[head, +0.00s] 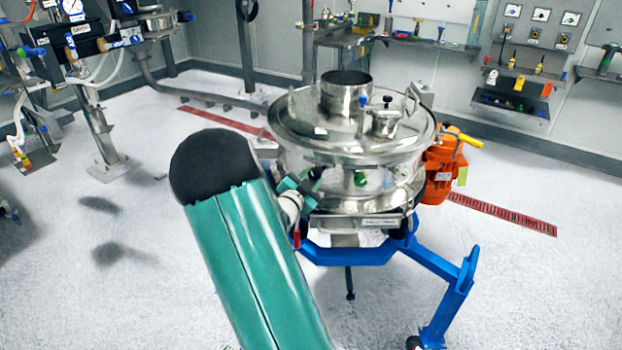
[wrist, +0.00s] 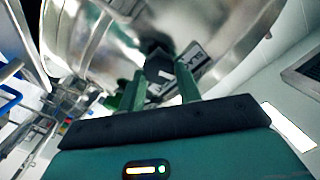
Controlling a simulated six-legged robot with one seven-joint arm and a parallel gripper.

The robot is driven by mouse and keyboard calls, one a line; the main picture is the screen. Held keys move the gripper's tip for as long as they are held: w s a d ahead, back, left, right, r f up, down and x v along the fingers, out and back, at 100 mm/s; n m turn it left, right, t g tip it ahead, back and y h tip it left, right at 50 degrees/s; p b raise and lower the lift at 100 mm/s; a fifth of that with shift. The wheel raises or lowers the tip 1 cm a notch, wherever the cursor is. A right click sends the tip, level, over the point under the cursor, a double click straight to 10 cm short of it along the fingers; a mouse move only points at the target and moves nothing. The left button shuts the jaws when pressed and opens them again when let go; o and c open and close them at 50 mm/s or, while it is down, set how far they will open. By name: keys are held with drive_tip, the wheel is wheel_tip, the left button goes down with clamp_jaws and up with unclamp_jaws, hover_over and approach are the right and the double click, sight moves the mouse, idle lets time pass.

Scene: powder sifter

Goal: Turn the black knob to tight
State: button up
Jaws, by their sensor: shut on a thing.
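The powder sifter (head: 345,135) is a round, shiny steel drum with a lid, standing on a blue wheeled frame. My green arm reaches up to its front left side, and my gripper (head: 302,182) is at the drum's side there. In the wrist view my gripper (wrist: 160,80) has its two green fingers on either side of a black knob (wrist: 158,66), and they are shut on it. The steel drum wall is behind the knob. The knob is dark and partly hidden by the fingers, so its turn angle cannot be read.
An orange motor (head: 441,170) is on the sifter's right side. The blue frame (head: 440,275) has legs and wheels spreading to the front right. Piping and hoses stand at the left, and panels line the back wall. The pale floor at the left front is clear.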

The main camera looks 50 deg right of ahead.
drive_tip(key=m, duration=0.7)
drive_tip(key=shift+s+f, duration=0.15)
drive_tip(key=m, duration=0.5)
drive_tip(key=shift+f+m, duration=0.1)
drive_tip(key=shift+m, duration=0.3)
drive_tip(key=o, duration=1)
drive_tip(key=shift+c, duration=0.2)
drive_tip(key=s+a, duration=0.2)
drive_tip(key=a, duration=1.1)
drive_tip(key=shift+s+a, duration=0.3)
